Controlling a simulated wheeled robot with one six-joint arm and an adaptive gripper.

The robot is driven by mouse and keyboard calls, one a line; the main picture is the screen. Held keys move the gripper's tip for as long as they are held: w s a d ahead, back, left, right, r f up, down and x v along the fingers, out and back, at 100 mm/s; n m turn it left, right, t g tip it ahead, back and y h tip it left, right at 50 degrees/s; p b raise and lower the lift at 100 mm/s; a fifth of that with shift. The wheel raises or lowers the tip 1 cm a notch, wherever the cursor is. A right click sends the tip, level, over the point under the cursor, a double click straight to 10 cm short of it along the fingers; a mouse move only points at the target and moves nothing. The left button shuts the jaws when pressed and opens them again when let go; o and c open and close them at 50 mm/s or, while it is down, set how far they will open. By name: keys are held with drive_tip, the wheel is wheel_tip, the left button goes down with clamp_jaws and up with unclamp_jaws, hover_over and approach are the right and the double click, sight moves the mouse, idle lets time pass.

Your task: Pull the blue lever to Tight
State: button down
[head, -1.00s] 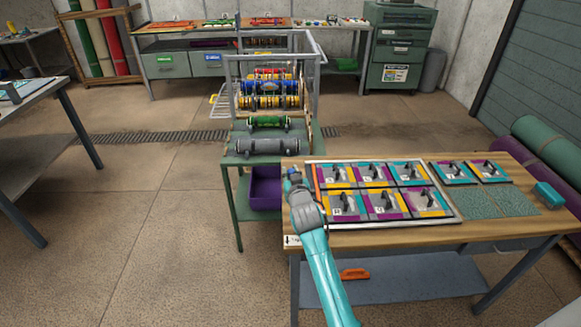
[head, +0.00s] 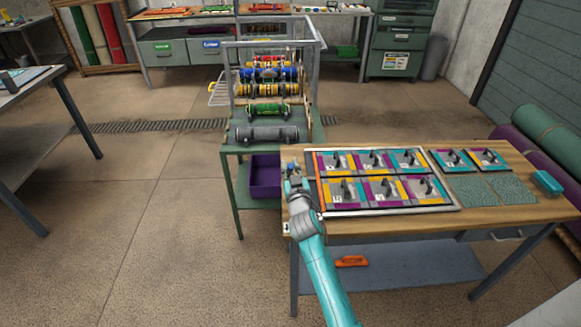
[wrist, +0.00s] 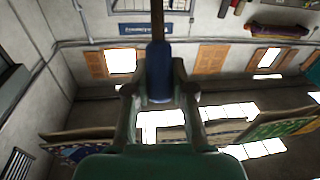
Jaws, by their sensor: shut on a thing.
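My gripper (head: 292,176) is at the left end of the wooden table, beside the framed tray (head: 390,211). In the wrist view its two dark fingers (wrist: 160,98) are shut on the blue lever (wrist: 159,75), a blue grip on a dark rod running up out of the picture. In the head view the lever is mostly hidden by my gripper and cannot be made out clearly. A small white label (head: 286,227) is on the table's left front corner. Its text is too small to read.
The tray holds several coloured rug panels with upright dark handles. Teal mats (head: 498,187) and a teal block (head: 546,183) lie to the right. A green rack (head: 228,150) with rollers stands behind left. An orange tool (head: 351,261) lies on the lower shelf.

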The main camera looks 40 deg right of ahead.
drive_tip(key=c, duration=1)
unclamp_jaws()
drive_tip(key=v, duration=1.2)
drive_tip(key=shift+a, duration=0.1)
drive_tip(key=s+a+f+n+y, duration=0.1)
drive_tip(key=s+a+f+y, duration=0.25)
drive_tip(key=s+a, duration=0.45)
drive_tip(key=s+a+f+n+y, duration=0.2)
drive_tip(key=s+a+f, duration=0.25)
drive_tip(key=s, duration=0.65)
drive_tip(key=s+a+r+y, duration=0.1)
drive_tip(key=s+a+r, duration=0.1)
drive_tip(key=s, duration=0.6)
drive_tip(key=s+a+r+g, duration=0.1)
drive_tip(key=s+a+r, duration=0.1)
drive_tip(key=s, duration=0.5)
drive_tip(key=s+a+r+n+g+y, duration=0.1)
drive_tip(key=s+a+r, duration=0.1)
drive_tip(key=s, duration=0.6)
drive_tip(key=shift+s+y, duration=0.35)
